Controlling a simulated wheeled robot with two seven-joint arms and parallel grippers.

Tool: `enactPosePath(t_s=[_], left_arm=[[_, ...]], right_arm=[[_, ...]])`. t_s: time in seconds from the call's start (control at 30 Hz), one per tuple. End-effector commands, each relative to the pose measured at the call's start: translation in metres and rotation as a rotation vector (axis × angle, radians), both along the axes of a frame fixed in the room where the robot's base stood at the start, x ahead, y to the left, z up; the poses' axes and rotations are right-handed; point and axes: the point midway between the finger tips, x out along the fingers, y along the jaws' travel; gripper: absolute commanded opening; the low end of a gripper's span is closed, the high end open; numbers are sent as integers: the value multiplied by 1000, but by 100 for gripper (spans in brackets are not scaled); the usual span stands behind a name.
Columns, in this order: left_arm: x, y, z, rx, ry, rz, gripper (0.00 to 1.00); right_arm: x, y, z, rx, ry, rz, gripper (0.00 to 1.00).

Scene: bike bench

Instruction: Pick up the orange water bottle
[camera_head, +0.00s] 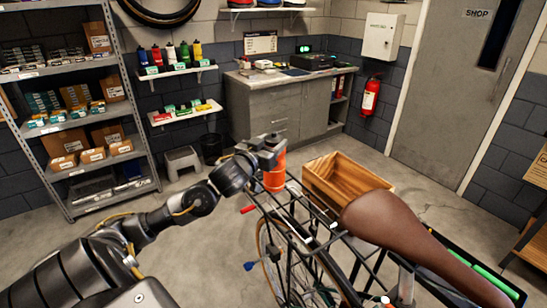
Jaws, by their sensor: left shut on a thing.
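The orange water bottle (274,175) is upright in my left gripper (271,150), which is shut on it near the top. My left arm reaches in from the lower left. The bottle is beside the far end of the bicycle's black rack, left of the wooden crate; whether it touches the rack I cannot tell. My right gripper is not in view.
The bicycle with a brown saddle (410,230) fills the lower right. A wooden crate (340,182) is at its far end. A metal shelf (120,90) stands left, a grey cabinet (275,108) at the back. Several bottles sit on a wall shelf (176,70).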

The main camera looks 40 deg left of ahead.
Motion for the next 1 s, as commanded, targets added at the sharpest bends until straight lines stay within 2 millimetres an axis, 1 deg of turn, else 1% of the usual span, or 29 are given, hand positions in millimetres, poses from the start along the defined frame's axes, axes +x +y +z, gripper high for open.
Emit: enactPosePath(t_s=[0.23, 0.53, 0.67, 1.0], left_arm=[[0, 0, 8, 2, -3, 0, 0], [0, 1, 35, 3, -5, 0, 0], [-11, 4, 47, 4, -1, -1, 0], [-49, 17, 97, 10, 3, -3, 0]], right_arm=[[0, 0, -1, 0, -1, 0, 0], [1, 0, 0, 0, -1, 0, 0], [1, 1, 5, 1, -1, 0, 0], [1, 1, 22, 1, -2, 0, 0]])
